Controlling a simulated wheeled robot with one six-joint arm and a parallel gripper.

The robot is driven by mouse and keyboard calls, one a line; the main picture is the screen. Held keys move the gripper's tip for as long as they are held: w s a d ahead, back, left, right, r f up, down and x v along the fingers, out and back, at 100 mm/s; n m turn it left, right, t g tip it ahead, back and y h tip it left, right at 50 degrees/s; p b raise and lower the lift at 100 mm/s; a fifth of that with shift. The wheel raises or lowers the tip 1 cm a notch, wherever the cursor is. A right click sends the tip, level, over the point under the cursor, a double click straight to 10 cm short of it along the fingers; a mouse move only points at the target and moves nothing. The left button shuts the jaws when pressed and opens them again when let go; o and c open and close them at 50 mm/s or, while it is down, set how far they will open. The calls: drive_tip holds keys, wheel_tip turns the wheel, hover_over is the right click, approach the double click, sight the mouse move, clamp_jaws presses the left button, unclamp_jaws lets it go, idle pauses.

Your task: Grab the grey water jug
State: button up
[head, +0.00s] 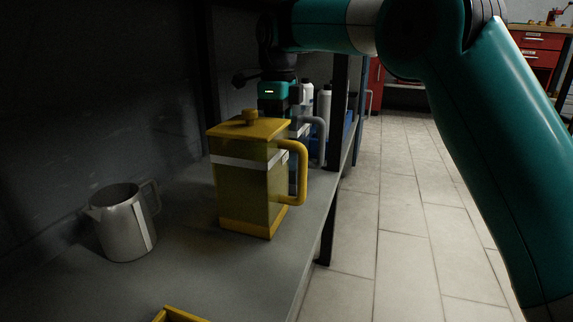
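A yellow jug (243,185) with a lid, a pale band and a side handle stands upright on the grey shelf (185,265). Behind it, mostly hidden, is a grey jug, of which a grey handle (321,140) shows on the right. A smaller silver-grey metal pitcher (122,228) with a spout and handle stands at the front left. My gripper (279,93) comes down from above behind the yellow jug, close to the grey handle. Its fingers are hidden, so I cannot tell whether they are open or touching the grey jug.
White bottles (324,100) and a blue container (349,130) stand farther back. A dark shelf post (328,228) rises at the shelf's right edge. A yellow object (180,314) is cut off at the bottom. Tiled floor (410,235) lies clear to the right; a red cabinet (540,55) is far back.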

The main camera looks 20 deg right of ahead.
drive_tip(key=shift+f, duration=0.15)
clamp_jaws()
drive_tip(key=shift+d, duration=0.1)
idle(1.3)
